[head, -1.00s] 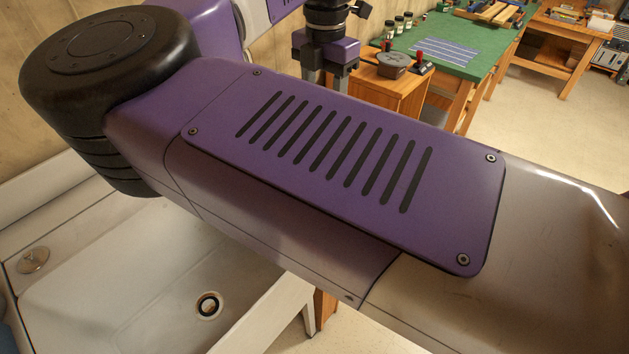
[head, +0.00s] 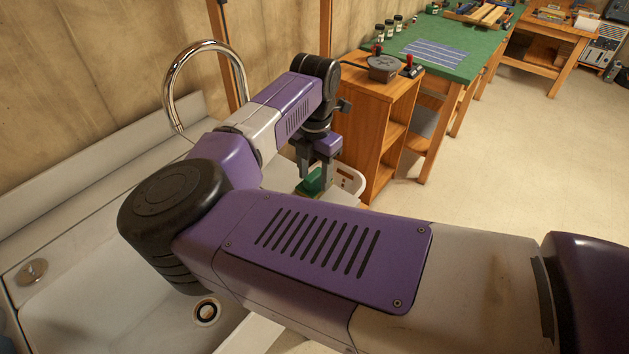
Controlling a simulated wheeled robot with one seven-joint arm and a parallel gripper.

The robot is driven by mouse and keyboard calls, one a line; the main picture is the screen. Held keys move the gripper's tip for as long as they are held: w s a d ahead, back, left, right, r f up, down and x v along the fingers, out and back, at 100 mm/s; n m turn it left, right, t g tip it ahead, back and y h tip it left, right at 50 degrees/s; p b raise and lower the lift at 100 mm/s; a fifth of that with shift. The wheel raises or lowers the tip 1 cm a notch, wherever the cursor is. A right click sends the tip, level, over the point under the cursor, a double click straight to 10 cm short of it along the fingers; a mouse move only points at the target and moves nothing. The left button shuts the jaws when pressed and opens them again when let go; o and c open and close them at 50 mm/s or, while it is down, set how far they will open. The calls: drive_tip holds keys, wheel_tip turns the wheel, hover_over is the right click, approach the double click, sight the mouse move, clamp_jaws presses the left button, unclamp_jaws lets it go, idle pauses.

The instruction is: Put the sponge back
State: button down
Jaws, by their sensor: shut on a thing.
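The sponge (head: 311,184) shows as a small green block with a paler layer low down, at the right end of the sink. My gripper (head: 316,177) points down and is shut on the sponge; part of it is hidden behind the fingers. A white holder-like piece with holes (head: 350,180) stands just right of the gripper, partly hidden by my arm. I cannot tell whether the sponge touches it or what lies under the sponge.
The white sink basin (head: 70,312) with its chrome tap (head: 205,50) lies at left, partly under my arm. A green-topped bench (head: 450,40) is beyond. Floor is open at right.

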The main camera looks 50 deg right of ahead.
sight(315, 183)
drive_tip(key=shift+f, duration=1.5)
drive_tip(key=c, duration=0.6)
unclamp_jaws()
drive_tip(key=shift+o, duration=0.2)
